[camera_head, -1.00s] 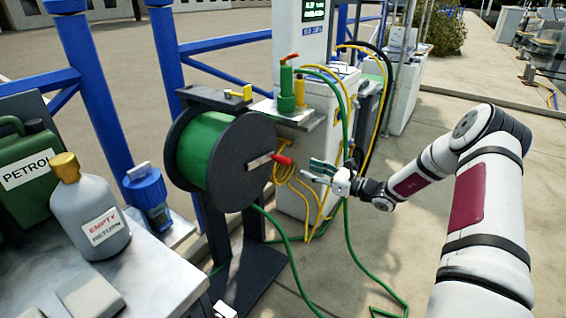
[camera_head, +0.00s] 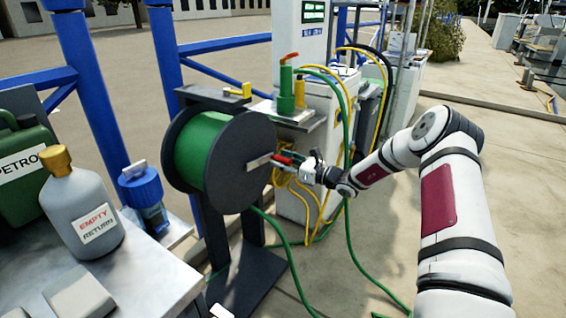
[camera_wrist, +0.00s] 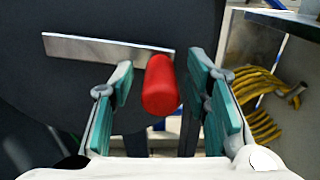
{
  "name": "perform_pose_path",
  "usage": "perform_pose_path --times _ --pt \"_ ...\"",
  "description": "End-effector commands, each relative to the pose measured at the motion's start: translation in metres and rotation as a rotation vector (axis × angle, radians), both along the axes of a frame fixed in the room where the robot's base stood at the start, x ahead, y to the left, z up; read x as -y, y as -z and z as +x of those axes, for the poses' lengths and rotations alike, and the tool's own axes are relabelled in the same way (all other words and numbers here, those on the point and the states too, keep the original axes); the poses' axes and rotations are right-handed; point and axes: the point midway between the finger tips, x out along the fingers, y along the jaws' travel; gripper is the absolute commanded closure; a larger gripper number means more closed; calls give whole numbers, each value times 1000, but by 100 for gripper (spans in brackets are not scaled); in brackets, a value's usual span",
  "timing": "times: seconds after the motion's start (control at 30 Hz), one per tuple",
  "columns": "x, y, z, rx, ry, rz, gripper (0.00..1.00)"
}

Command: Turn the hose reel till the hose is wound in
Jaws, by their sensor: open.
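The hose reel (camera_head: 232,165) has dark round flanges and green hose wound on its drum (camera_head: 200,145). A metal crank arm (camera_head: 259,162) with a red handle (camera_head: 287,158) sits on its near face. My gripper (camera_head: 300,160) is at the handle. Green hose (camera_head: 290,268) runs from the reel down onto the ground.
A pump cabinet (camera_head: 300,100) with a green nozzle (camera_head: 287,90) and hanging yellow hoses (camera_head: 300,195) stands behind the reel. At left, a table (camera_head: 130,275) holds a grey bottle (camera_head: 82,213) and a green can (camera_head: 22,165). Paving at right is open.

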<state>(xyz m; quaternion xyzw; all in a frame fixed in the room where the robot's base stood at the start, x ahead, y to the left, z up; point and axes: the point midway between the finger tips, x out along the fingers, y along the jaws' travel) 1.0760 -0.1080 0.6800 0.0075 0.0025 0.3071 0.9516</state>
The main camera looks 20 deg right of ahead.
Motion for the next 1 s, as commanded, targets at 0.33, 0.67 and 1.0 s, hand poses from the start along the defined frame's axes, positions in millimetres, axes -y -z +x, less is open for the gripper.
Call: perform_pose_path --times 0.33,0.67,1.0 --pt "0 0 0 0 0 0 100" --pt "0 4 -1 -23 1 32 100" --pt "-6 27 -6 -155 1 215 100"
